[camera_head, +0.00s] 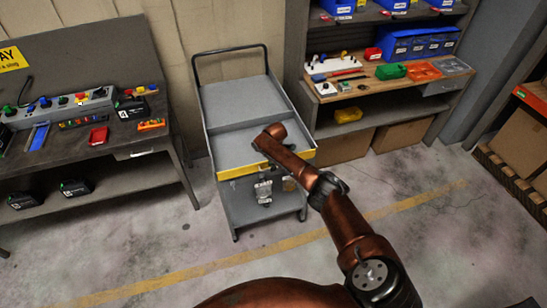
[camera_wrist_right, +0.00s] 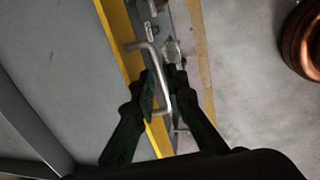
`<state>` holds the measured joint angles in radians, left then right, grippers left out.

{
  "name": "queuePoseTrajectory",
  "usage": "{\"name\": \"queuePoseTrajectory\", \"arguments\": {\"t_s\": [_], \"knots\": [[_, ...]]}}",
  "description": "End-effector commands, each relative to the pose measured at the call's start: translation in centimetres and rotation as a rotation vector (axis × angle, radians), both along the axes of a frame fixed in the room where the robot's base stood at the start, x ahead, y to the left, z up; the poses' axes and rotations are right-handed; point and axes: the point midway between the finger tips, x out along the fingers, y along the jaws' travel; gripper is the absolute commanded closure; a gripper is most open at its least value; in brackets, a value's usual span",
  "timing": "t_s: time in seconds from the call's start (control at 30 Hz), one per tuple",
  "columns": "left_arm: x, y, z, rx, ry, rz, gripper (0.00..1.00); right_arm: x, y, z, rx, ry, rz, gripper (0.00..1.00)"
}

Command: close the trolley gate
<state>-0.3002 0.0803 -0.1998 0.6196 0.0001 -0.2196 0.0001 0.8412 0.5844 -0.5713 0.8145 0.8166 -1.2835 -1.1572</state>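The grey trolley (camera_head: 245,105) stands in the middle of the head view, with a black push handle at its back. Its gate has a yellow edge (camera_head: 240,171) along the trolley's front; the same yellow edge shows in the right wrist view (camera_wrist_right: 118,42). A silver U-shaped handle (camera_wrist_right: 154,62) sits beside that edge. My right gripper (camera_wrist_right: 162,82) has its dark fingers close together on both sides of the handle's bar and appears shut on it. In the head view my right arm covers part of the trolley's tray and front. My left gripper is not in view.
A workbench (camera_head: 150,141) with tools stands left of the trolley. A shelf unit (camera_head: 440,92) with bins stands behind it at the right. Cardboard boxes (camera_head: 402,133) sit under the shelf. The floor in front and to the right is clear, with a yellow line (camera_head: 190,273).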

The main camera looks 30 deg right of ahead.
Motion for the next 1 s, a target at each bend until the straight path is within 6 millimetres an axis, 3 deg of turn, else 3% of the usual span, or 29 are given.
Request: {"name": "queuePoseTrajectory", "arguments": {"t_s": [0.3, 0.43, 0.63, 1.0], "knots": [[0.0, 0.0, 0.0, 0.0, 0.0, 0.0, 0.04, -1.0, 0.1, 6.1, -0.001, -0.004, 0.001, 0.87], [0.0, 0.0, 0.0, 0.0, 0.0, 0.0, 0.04, -1.3, 0.2, 7.8, -0.001, -0.002, 0.0, 0.87], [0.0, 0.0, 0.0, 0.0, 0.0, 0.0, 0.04, -1.6, 0.2, 8.9, -0.001, -0.001, 0.0, 0.87], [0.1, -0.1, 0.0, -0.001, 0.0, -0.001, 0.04, -1.6, 0.2, 8.9, -0.001, 0.0, -0.001, 0.87]]}}
